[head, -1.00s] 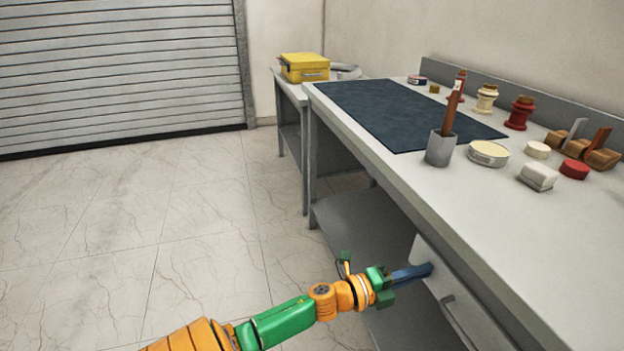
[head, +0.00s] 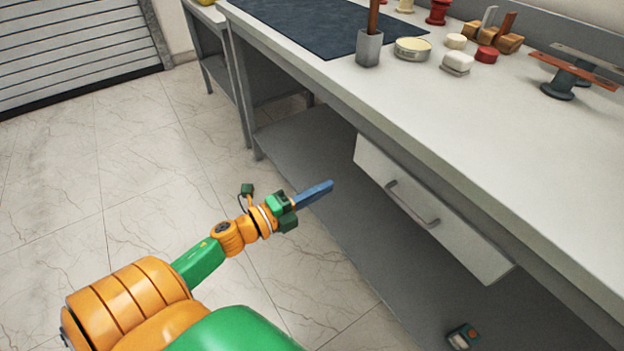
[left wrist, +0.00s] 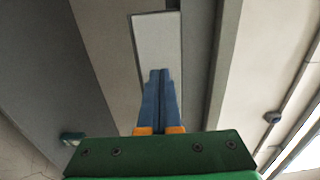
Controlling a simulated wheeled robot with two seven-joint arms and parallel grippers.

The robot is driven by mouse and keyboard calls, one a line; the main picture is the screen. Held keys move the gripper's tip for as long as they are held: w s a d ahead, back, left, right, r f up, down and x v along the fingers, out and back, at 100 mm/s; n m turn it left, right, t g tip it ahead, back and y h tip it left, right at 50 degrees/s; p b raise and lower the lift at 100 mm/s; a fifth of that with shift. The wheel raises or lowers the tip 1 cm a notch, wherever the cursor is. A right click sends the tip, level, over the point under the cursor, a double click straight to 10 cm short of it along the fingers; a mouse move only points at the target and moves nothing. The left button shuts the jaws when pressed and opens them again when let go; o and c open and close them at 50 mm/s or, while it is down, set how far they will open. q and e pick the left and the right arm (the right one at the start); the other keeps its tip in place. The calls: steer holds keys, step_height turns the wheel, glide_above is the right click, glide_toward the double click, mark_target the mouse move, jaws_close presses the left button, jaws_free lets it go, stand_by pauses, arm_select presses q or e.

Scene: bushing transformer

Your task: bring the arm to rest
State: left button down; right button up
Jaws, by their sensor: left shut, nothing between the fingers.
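My left arm, orange and green, reaches in from the lower left of the head view. Its left gripper (head: 326,186) has blue fingers, shut together with nothing between them. It is in front of the workbench, left of the drawer (head: 455,233), and does not overlap the drawer front in the head view. In the left wrist view the shut fingers (left wrist: 160,74) point toward a pale panel (left wrist: 158,35). My right gripper is not in view.
The workbench (head: 520,160) carries a dark mat (head: 310,25), a grey holder (head: 369,48), tins and small blocks. The drawer has a grey handle (head: 408,203). A small dark device (head: 463,336) lies on the lower shelf (head: 330,200). Open floor (head: 60,220) lies left.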

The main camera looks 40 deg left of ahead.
arm_select(q)
steer(key=s+a+f+n+g+y, duration=0.15)
steer(key=s+f+n, duration=0.3)
steer(key=f, duration=0.45)
steer(key=s+a+f+n+g+y, duration=0.1)
steer(key=s+f+n+g+y, duration=0.3)
steer(key=f, duration=0.5)
steer(key=s+a+f+n+g+y, duration=0.1)
steer(key=s+f+n+g, duration=0.15)
steer(key=f+n, duration=0.45)
steer(key=s+d+f+n+g, duration=0.2)
steer(key=s+d+f+g, duration=0.2)
steer(key=s+f, duration=0.45)
steer(key=s+d+f+n+g, duration=0.2)
steer(key=s+d+f+g, duration=0.3)
steer(key=s, duration=0.6)
step_height(320, 180, up, 14)
steer(key=s+t+p, duration=0.1)
steer(key=s+p, duration=0.1)
steer(key=p, duration=1.2)
steer(key=shift+f, duration=0.2)
